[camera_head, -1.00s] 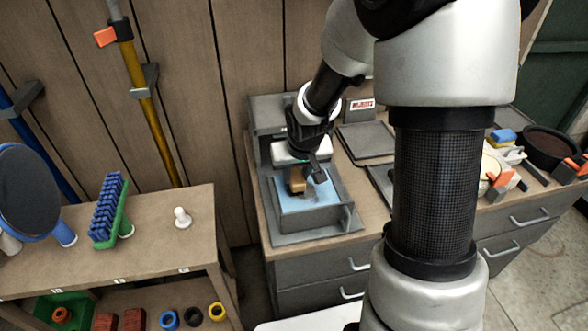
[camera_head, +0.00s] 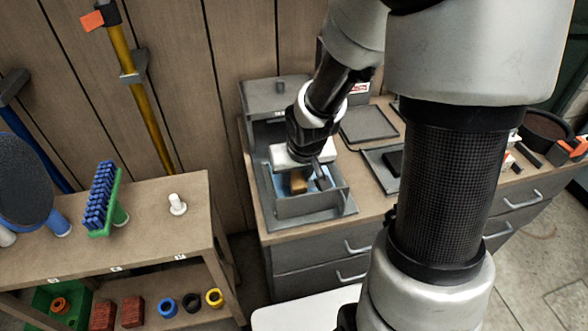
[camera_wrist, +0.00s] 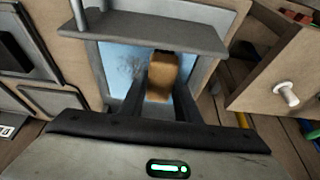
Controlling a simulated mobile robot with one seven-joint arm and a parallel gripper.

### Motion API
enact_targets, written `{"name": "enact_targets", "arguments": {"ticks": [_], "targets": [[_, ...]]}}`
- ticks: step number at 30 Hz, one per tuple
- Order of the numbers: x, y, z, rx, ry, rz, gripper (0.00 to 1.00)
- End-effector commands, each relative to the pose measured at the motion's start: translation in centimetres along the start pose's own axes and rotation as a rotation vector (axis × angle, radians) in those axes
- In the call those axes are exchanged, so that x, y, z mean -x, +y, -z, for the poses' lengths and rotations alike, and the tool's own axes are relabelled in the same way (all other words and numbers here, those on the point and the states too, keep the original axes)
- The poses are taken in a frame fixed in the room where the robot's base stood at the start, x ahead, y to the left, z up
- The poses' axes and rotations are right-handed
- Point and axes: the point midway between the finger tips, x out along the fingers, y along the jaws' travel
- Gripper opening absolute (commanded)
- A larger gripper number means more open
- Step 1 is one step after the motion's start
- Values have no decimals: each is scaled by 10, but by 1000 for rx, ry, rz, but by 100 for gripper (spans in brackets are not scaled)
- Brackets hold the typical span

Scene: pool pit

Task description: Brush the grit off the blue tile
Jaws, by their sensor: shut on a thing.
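The blue tile (camera_head: 280,184) lies in a grey tray-like fixture (camera_head: 318,203) on the bench. In the wrist view the tile (camera_wrist: 118,68) shows a dark, speckled smudge of grit (camera_wrist: 128,69) on its left part. My gripper (camera_head: 299,180) is over the tile, shut on a tan wooden block-shaped brush (camera_wrist: 162,76). The brush's lower face is hidden, so I cannot tell whether it touches the tile. The tile's near part is hidden by my gripper (camera_wrist: 160,95) in the wrist view.
The fixture's grey walls and bar (camera_wrist: 150,35) stand close around the tile. A shelf at left holds a green brush with blue bristles (camera_head: 101,200) and a white knob (camera_head: 177,204). Flat grey trays (camera_head: 367,124) lie right of the fixture.

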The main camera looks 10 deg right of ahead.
Motion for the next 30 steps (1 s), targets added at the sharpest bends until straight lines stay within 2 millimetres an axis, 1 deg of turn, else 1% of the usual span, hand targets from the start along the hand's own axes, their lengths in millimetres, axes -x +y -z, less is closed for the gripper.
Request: {"name": "enact_targets", "arguments": {"ticks": [1, 3, 7, 12, 20, 23, 30], "targets": [[2, 0, -6, 0, -3, 0, 11], [5, 0, -11, 0, -2, -1, 11], [8, 0, -18, 1, -2, -1, 11], [9, 2, -19, 0, -2, -1, 11], [7, 16, -20, -2, -4, -1, 11], [4, 16, -18, 0, -3, 0, 11], [-3, 16, 1, 0, -4, 0, 11]]}}
